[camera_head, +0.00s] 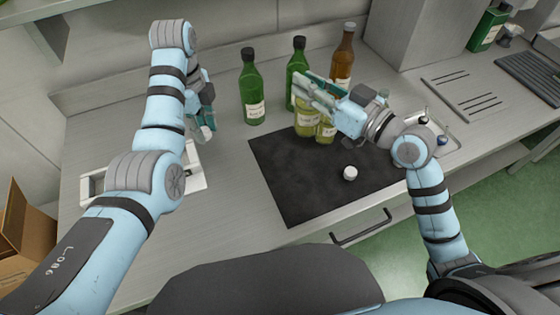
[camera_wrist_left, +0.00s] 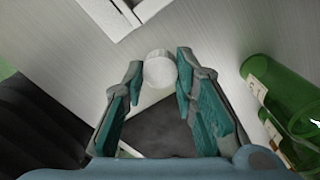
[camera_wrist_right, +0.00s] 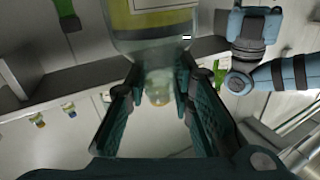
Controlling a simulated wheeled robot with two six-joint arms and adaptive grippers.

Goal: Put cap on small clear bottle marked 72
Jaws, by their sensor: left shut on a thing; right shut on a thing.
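My left gripper (camera_head: 205,122) is at the left, above the counter, shut on a round white cap (camera_wrist_left: 159,70) that sits between its fingertips in the left wrist view. My right gripper (camera_head: 314,96) is at the back of the dark mat, shut on the neck of a clear bottle (camera_wrist_right: 155,42) with a yellowish band. Two small clear bottles with yellowish contents, one (camera_head: 305,126) left of the other (camera_head: 327,131), show below this gripper; I cannot tell which is held. The number 72 is not readable. Another white cap (camera_head: 350,173) lies on the mat.
A dark mat (camera_head: 290,195) covers the middle of the counter. Two green bottles (camera_head: 253,88) (camera_head: 296,68) and a brown bottle (camera_head: 343,58) stand behind it. A white tray (camera_head: 196,183) is partly hidden by my left arm. The mat's front is mostly free.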

